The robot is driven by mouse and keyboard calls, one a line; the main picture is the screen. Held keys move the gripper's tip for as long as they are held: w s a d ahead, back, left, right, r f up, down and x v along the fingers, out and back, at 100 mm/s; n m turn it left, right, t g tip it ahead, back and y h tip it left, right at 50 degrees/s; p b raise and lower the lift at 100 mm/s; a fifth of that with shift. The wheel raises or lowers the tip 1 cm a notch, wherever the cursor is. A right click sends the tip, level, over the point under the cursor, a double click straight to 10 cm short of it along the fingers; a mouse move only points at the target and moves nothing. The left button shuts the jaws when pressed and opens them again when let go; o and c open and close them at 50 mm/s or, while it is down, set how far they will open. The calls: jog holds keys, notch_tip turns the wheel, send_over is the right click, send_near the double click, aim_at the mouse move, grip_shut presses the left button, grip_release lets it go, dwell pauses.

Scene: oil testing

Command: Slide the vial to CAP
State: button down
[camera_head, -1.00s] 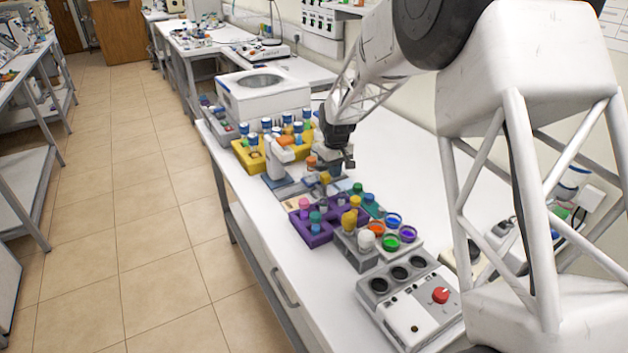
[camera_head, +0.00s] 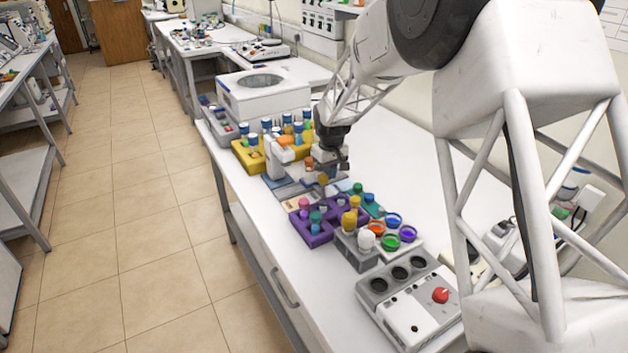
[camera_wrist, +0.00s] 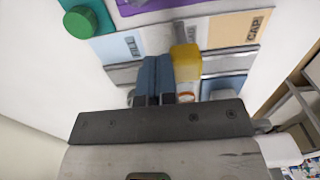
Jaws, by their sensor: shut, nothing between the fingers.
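A yellow-capped vial (camera_wrist: 186,60) stands on the sliding station in the wrist view, just right of my fingers. My gripper (camera_wrist: 156,78) has its two dark fingers shut together, empty, beside the vial; whether they touch it I cannot tell. A tan panel marked CAP (camera_wrist: 254,27) lies on the right side of the station, beyond the vial. A pale blue labelled panel (camera_wrist: 118,47) lies on the left. In the head view my gripper (camera_head: 326,175) is low over the station, and the vial is small and partly hidden there.
A purple rack (camera_head: 312,238) with capped vials stands close in front of the station. A yellow rack (camera_head: 248,158) with blue-capped vials is behind it. Open coloured cups (camera_head: 391,242) and a grey device with a red knob (camera_head: 405,305) are nearer. The white bench to the right is mostly clear.

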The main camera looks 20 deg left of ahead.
jog(key=shift+s+a, duration=2)
jog(key=shift+s, duration=0.05)
jog(key=shift+s+a, duration=0.8)
jog(key=shift+a, duration=0.05)
jog(key=shift+w+d, duration=0.25)
jog(key=shift+d, duration=0.05)
dwell(0.5)
jog(key=shift+r, duration=0.2)
notch_tip(320, 180, up, 7)
dwell(1.1)
jog(key=shift+r, duration=0.1)
